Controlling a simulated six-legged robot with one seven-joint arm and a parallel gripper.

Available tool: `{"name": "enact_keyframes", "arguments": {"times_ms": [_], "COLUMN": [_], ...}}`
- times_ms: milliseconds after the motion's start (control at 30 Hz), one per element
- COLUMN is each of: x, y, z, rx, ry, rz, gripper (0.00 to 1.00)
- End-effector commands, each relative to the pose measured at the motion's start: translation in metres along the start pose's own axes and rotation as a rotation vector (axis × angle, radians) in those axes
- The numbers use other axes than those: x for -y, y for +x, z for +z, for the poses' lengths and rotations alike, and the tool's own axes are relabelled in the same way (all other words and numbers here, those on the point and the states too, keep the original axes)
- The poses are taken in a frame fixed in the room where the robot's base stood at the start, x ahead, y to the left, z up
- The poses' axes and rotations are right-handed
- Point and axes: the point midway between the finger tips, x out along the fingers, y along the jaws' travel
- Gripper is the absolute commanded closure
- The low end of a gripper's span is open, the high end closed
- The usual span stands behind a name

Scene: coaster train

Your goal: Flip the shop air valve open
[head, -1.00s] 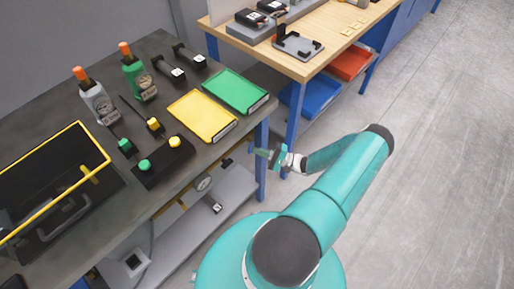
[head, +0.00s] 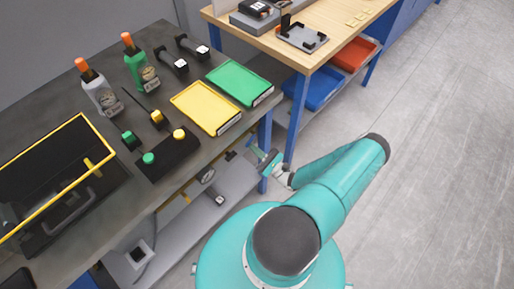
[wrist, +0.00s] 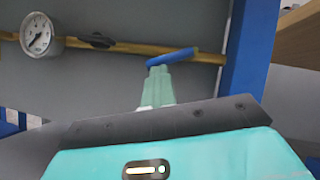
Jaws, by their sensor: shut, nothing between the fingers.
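The shop air valve's blue lever (wrist: 172,58) shows in the wrist view on a brass pipe (wrist: 125,48), close to a blue bench leg. The lever lies nearly along the pipe, tilted slightly. My gripper (wrist: 158,72) is shut, with its pale green fingertips just below the lever's left part in the picture. I cannot tell whether they touch it. In the head view my gripper (head: 266,160) is under the front edge of the dark workbench (head: 58,122), beside its blue leg. The lever is not clear there.
A round gauge (wrist: 37,33) and a black fitting (wrist: 97,40) sit on the pipe to the left. A grey lower shelf (head: 172,228) lies below the bench. A wooden-topped table (head: 325,45) stands beyond. Open floor (head: 440,170) lies to the right.

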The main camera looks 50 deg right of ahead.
Motion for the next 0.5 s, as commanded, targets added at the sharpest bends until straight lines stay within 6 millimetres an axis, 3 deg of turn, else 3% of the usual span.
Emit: {"name": "enact_keyframes", "arguments": {"times_ms": [500], "x": [-0.010], "y": [0.015], "z": [0.012], "rx": [0.003], "ry": [-0.004], "rz": [0.014], "gripper": [1.00]}}
